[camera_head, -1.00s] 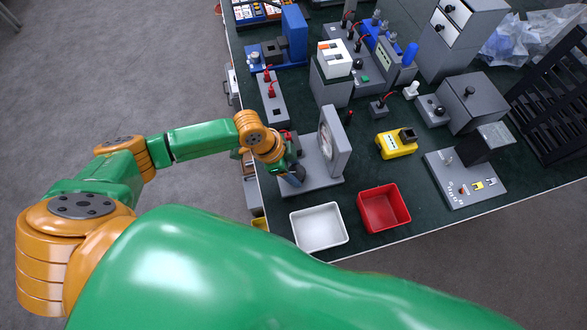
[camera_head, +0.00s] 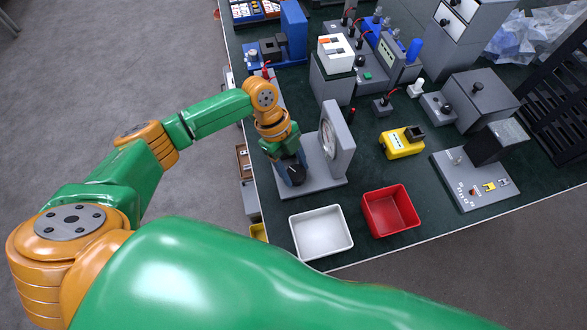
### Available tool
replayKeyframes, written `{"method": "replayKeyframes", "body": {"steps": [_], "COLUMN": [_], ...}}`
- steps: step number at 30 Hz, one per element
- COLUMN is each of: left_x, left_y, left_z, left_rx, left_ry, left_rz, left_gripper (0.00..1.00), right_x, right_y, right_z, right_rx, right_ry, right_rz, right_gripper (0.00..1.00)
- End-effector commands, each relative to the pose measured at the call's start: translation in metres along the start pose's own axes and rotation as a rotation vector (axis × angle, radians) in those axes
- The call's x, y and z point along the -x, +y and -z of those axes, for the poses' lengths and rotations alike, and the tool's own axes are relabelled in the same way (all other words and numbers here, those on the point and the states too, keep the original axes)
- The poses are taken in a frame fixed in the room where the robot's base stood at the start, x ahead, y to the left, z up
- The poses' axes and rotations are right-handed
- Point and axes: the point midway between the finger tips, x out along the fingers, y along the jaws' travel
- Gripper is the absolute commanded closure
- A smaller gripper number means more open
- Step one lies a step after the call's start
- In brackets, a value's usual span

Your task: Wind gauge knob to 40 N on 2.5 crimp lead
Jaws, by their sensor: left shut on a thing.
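The pull gauge stands at the left side of the table, with an upright grey plate (camera_head: 341,138) and a round pale dial (camera_head: 328,136) facing left. Its grey base (camera_head: 322,176) lies flat. My left gripper (camera_head: 295,175) points down over the left front part of this base. It is shut on what appears to be the gauge knob, which the gripper hides. The dial reading is too small to make out. The crimp lead in the gauge cannot be made out behind the gripper and wrist. My right gripper is not in view.
A white tray (camera_head: 321,253) and a red tray (camera_head: 416,228) stand at the table's near edge. A yellow device (camera_head: 399,145) sits right of the gauge. A grey block with red leads (camera_head: 266,70) is behind my wrist. Dark green table (camera_head: 375,174) is bare between them.

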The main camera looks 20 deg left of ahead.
Motion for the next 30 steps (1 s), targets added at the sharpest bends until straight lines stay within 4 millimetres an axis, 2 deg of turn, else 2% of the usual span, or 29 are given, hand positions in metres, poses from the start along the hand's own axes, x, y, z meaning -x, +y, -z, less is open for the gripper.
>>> {"method": "replayKeyframes", "body": {"steps": [21, 22, 24, 25, 30], "left_x": [-0.0012, -0.0012, -0.0011, -0.0010, -0.0006], "left_y": [0.0005, 0.0005, 0.0004, 0.0003, 0.0001], "left_z": [0.0001, 0.0001, 0.0000, 0.0000, 0.0000], "left_rx": [-0.063, -0.063, -0.063, -0.062, -0.062], "left_ry": [-0.001, -0.001, -0.001, -0.001, -0.001], "left_rz": [-0.029, -0.029, -0.029, -0.029, -0.028], "left_gripper": [0.97, 0.36, 0.17, 0.11, 0.11], "right_x": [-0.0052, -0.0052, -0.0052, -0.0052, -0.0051], "right_y": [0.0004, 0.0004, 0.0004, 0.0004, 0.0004], "right_z": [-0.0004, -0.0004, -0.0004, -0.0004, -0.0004], "right_rx": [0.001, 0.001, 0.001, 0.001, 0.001], "right_ry": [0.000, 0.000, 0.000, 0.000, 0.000], "right_rz": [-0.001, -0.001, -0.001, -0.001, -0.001], "right_gripper": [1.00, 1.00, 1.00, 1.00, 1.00]}}
